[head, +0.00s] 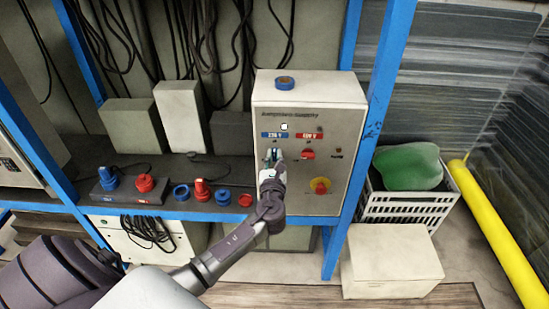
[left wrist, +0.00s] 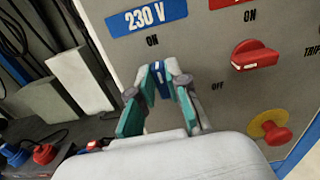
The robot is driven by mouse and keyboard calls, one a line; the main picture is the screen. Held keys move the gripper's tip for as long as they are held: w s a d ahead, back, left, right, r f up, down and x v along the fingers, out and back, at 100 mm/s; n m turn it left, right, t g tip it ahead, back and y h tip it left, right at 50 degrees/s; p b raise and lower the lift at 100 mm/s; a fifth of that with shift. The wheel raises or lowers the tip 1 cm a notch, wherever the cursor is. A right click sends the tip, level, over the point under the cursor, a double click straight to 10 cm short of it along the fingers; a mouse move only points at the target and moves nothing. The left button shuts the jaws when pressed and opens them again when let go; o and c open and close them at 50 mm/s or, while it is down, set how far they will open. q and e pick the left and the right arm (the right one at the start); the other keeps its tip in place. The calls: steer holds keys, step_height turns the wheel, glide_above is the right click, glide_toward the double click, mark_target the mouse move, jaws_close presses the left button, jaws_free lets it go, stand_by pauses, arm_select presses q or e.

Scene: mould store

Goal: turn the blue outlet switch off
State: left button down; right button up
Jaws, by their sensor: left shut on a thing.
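The grey power supply box (head: 310,95) stands on the shelf. Its front has a blue 230 V label (left wrist: 146,16) and a red label beside it. The blue outlet switch (left wrist: 161,82) sits below the blue label. Its handle is roughly upright, with its white mark towards ON. My left gripper (head: 272,158) reaches the panel from below and is shut on the switch handle, one teal-padded finger on each side. The fingers (left wrist: 160,84) hide part of the switch. My right gripper is in neither view.
A red switch (left wrist: 255,55) to the right lies nearly level, its mark towards OFF. Below it is a red button on a yellow disc (left wrist: 270,132). Blue and red connectors (head: 202,190) stand on the shelf to the left. Blue rack posts (head: 374,120) flank the box.

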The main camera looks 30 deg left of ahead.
arm_select(q)
steer(key=n+b, duration=0.3)
steer(key=n, duration=0.2)
steer(key=n+b, duration=0.3)
steer(key=n, duration=0.3)
steer(key=a+f+n+b, duration=0.1)
steer(key=n+b, duration=0.2)
steer(key=n, duration=0.3)
steer(key=shift+s+f, duration=0.1)
steer(key=shift+s, duration=0.2)
steer(key=shift+n, duration=0.4)
steer(key=c, duration=1.1)
jaws_free()
steer(key=shift+c, duration=0.2)
steer(key=shift+d, duration=0.1)
